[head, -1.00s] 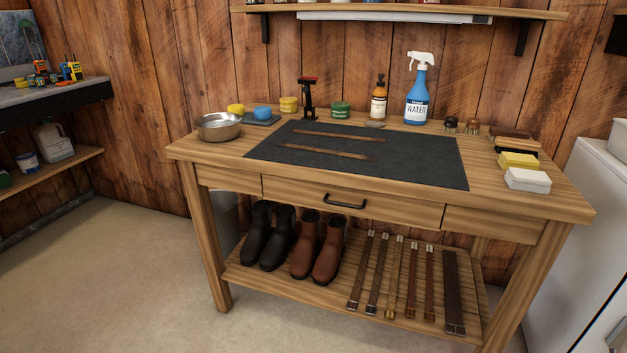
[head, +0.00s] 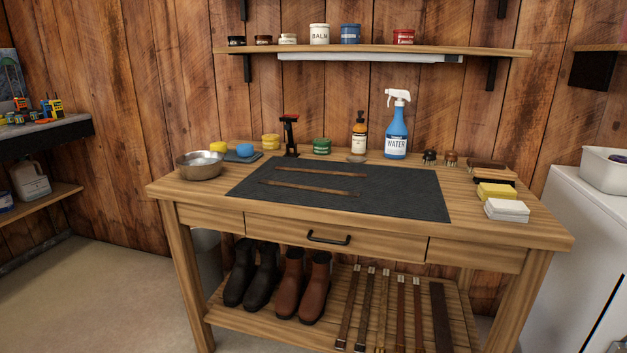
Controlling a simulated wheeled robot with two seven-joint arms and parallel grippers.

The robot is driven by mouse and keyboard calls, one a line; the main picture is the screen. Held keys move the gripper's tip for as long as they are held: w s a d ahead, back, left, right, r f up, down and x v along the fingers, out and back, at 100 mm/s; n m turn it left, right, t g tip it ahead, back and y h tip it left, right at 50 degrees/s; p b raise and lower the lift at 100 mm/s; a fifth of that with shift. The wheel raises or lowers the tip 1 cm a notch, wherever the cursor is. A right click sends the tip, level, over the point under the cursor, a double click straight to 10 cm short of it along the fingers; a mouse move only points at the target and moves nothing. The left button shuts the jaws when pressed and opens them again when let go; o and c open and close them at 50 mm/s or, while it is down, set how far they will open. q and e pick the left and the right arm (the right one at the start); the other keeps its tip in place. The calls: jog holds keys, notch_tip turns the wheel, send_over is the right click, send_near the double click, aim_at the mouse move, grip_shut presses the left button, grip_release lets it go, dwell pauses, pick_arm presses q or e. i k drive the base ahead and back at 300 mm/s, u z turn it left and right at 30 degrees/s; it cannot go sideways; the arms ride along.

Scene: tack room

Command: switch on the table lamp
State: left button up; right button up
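I see no table lamp that I can make out in the head view. A long white bar (head: 370,58), which may be a light fixture, is fixed under the wall shelf. A small black stand with a red top (head: 291,136) is upright at the back of the wooden workbench (head: 500,225); I cannot tell what it is. Neither of my grippers is in view.
The bench holds a metal bowl (head: 200,166), a dark mat (head: 345,192) with two straps, a blue spray bottle (head: 396,132) and sponges (head: 506,210). Boots (head: 290,283) and straps lie below. The wall shelf (head: 380,49) carries jars. Floor (head: 100,300) is clear at left.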

aim_at(452, 57)
jog(key=u, duration=0.15)
jog(key=k, duration=0.45)
jog(key=z, duration=1.2)
jog(key=i, duration=1.25)
jog(key=u, duration=0.55)
jog(key=k, duration=0.65)
jog(key=u, duration=0.5)
jog(key=i, duration=0.55)
jog(key=u, duration=0.3)
